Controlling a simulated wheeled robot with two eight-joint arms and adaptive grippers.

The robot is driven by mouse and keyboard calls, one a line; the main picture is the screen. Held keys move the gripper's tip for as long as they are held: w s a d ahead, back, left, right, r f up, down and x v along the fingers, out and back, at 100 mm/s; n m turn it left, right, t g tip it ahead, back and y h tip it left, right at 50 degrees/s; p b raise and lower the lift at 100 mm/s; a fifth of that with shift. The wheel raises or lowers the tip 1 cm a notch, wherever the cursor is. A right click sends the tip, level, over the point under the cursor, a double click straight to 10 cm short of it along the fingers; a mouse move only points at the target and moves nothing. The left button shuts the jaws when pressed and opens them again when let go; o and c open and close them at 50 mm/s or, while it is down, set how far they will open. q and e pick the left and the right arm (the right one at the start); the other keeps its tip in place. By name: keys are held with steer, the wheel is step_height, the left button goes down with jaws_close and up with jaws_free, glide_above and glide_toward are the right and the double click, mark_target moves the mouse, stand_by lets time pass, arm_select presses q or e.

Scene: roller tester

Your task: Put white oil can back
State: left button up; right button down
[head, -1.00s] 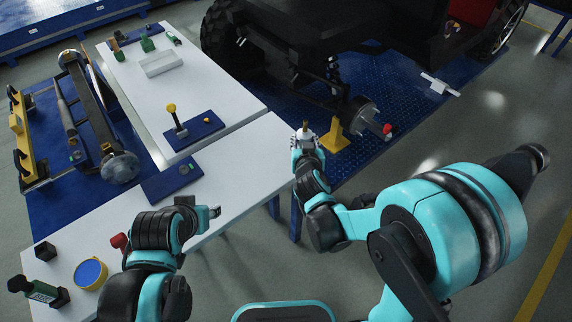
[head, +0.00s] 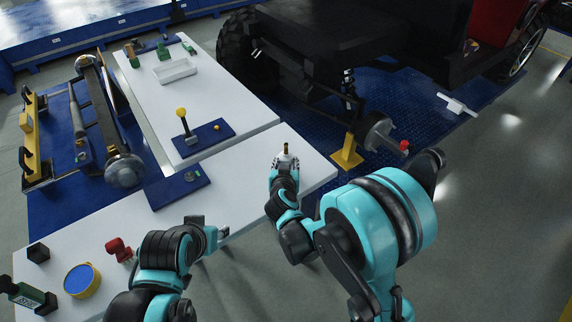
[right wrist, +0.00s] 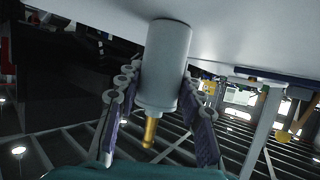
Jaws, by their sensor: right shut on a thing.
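The white oil can (head: 285,159) with its brass nozzle stands upright in my right gripper (head: 286,170), over the right end of the near white table (head: 250,185) in the head view. In the right wrist view the white can (right wrist: 166,65) sits between the two fingers of my right gripper (right wrist: 160,105), its brass nozzle pointing down in the picture. Its base is close to the white tabletop (right wrist: 235,35); I cannot tell whether it touches. My left gripper (head: 218,236) is at the table's front edge, away from the can, and its fingers are unclear.
A blue pad with a yellow-topped lever (head: 182,113) and a white tray (head: 175,71) are on the table behind. A yellow stand (head: 347,152) is by the vehicle.

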steer(key=c, duration=1)
jaws_free()
